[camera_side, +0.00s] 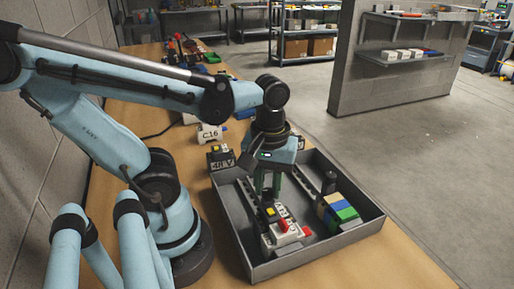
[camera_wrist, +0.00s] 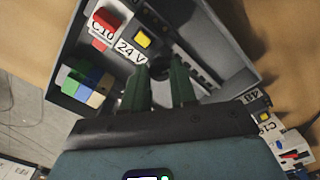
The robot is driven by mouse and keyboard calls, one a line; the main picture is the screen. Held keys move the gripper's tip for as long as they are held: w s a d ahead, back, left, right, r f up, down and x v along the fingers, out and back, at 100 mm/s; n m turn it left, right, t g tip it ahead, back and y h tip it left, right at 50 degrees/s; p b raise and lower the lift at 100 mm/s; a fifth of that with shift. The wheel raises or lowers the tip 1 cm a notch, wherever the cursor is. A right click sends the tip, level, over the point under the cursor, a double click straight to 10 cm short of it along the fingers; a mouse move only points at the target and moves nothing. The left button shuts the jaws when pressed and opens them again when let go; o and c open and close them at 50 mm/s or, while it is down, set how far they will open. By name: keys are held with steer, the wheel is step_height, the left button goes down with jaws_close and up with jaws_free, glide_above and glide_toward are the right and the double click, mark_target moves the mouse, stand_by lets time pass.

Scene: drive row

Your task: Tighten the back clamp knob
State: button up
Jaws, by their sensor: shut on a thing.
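My gripper (camera_side: 270,190) reaches down into the grey tray (camera_side: 232,235) in the side view. In the wrist view its two green fingers (camera_wrist: 160,72) are closed on a dark round knob (camera_wrist: 160,67), which looks like the back clamp knob. The knob is mostly hidden by the fingers in the side view. Beside it stands a black 24 V module with a yellow button (camera_wrist: 142,38). Next to that is a white C10 module with a red part (camera_wrist: 103,28). Whether the clamp is tight cannot be told.
Blue, green and tan blocks (camera_side: 337,212) stand at the tray's right side. A dark upright cylinder (camera_side: 329,183) stands near them. Outside the tray are a 48 V module (camera_side: 221,158) and a white C16 module (camera_side: 209,134). The tray walls surround the gripper.

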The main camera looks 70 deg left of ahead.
steer(key=shift+d, duration=0.25)
stand_by(0.3)
steer(key=m, duration=0.3)
steer(key=shift+m, duration=0.4)
steer(key=shift+o, duration=0.2)
steer(key=m, duration=0.3)
steer(key=shift+w+m, duration=0.1)
steer(key=shift+m, duration=0.3)
steer(key=m, duration=0.3)
steer(key=shift+m, duration=0.3)
steer(key=m, duration=0.3)
steer(key=shift+m, duration=0.3)
steer(key=shift+c, duration=0.2)
steer(key=o, duration=1.5)
steer(key=shift+a+r, duration=0.1)
steer(key=shift+r, duration=0.05)
